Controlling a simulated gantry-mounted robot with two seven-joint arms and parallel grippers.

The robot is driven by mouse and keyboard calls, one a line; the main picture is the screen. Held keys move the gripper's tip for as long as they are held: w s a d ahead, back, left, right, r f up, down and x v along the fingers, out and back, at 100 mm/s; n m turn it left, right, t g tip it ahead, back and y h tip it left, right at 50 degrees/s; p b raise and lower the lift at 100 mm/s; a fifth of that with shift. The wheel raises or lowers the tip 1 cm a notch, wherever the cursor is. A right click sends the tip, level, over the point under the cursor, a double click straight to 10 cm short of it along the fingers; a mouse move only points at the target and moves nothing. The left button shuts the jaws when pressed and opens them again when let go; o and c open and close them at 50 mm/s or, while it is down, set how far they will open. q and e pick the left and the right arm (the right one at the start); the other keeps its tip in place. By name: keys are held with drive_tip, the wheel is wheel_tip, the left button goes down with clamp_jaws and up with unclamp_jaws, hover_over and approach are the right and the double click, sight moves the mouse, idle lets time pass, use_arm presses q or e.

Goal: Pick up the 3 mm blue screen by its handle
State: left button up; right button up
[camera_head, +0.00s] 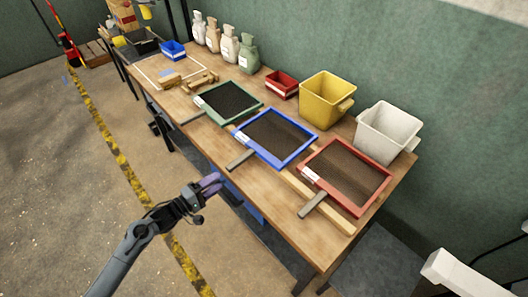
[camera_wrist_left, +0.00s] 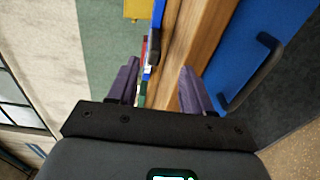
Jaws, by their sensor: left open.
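The blue-framed screen (camera_head: 293,155) lies flat on the table, with dark mesh and a white label. Its grey handle (camera_head: 241,160) points toward the near table edge. The frame's blue edge also shows in the left wrist view (camera_wrist_left: 157,20), seen nearly edge-on. My left gripper (camera_head: 211,184) is off the near side of the table, short of the handle and apart from it. Its two purple fingers are spread with nothing between them in the left wrist view (camera_wrist_left: 158,85). My right gripper is in neither view.
A green screen (camera_head: 240,108) and a red screen (camera_head: 320,150) lie either side. A yellow bin (camera_head: 318,100), a white bin (camera_head: 385,135) and a small red bin (camera_head: 281,84) stand behind. The wooden table edge (camera_wrist_left: 205,35) is close to my left fingers.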

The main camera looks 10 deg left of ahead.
sight(238, 160)
use_arm(q)
drive_tip(key=b+x, duration=0.1)
drive_tip(key=x, duration=0.3)
drive_tip(key=b+x, duration=0.1)
drive_tip(key=x, duration=0.1)
drive_tip(key=shift+w+a+r+b, duration=0.2)
drive_tip(key=shift+w+r+b, duration=0.15)
drive_tip(key=shift+w, duration=0.25)
drive_tip(key=shift+w+d+f, duration=0.1)
drive_tip(key=shift+w+d, duration=0.1)
drive_tip(key=shift+w, duration=0.1)
drive_tip(key=shift+b+x, duration=0.85)
drive_tip(key=shift+x, duration=1.5)
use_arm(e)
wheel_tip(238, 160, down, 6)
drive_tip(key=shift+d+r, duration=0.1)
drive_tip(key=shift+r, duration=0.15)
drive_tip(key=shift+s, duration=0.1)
use_arm(q)
drive_tip(key=c, duration=0.9)
drive_tip(key=shift+r, duration=0.35)
clamp_jaws()
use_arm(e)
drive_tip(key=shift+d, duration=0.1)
